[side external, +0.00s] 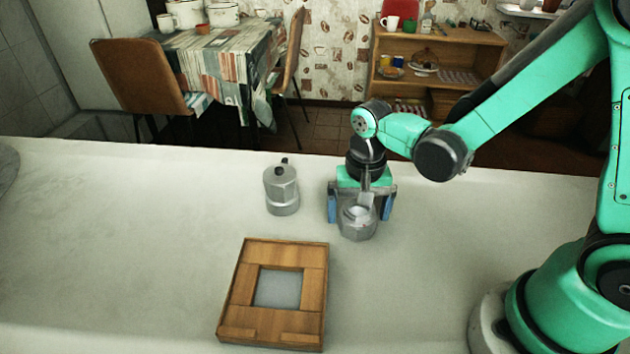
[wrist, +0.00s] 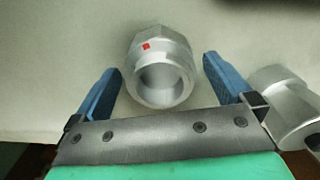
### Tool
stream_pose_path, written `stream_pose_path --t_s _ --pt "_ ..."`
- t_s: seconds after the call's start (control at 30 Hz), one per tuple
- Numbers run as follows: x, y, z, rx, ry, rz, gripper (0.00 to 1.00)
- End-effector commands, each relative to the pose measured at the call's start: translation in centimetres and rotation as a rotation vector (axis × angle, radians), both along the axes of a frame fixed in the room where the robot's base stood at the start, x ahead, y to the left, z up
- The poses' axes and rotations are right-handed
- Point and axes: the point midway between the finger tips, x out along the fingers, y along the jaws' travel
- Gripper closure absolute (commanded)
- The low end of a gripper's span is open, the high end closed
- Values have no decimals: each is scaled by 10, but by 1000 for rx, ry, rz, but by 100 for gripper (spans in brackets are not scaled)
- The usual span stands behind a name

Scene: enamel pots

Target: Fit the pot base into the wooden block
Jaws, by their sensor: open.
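The silver pot base (side external: 357,224) stands on the pale counter, with its round open mouth up. In the wrist view the pot base (wrist: 160,50) shows a red mark on its side and a hollow inside. My gripper (side external: 360,209) is over it, its blue fingers apart on either side. In the wrist view the fingers of my gripper (wrist: 162,70) show gaps to the pot base and do not touch it. The wooden block (side external: 242,290), a square frame with a square opening in the middle, lies on the counter nearer the camera and to the left. Its opening is empty.
The silver pot top (side external: 282,192) with a dark knob stands left of my gripper, and in the wrist view the pot top (wrist: 283,105) is close beside the right finger. The counter (side external: 120,240) is clear on the left. A dining table and shelf are behind it.

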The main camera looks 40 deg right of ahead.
Motion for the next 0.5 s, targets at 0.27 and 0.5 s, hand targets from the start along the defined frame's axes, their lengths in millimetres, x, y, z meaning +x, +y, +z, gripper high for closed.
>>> stream_pose_path --t_s 0.27,0.5 --pt "0 0 0 0 0 0 34" --pt "0 0 0 0 0 0 91"
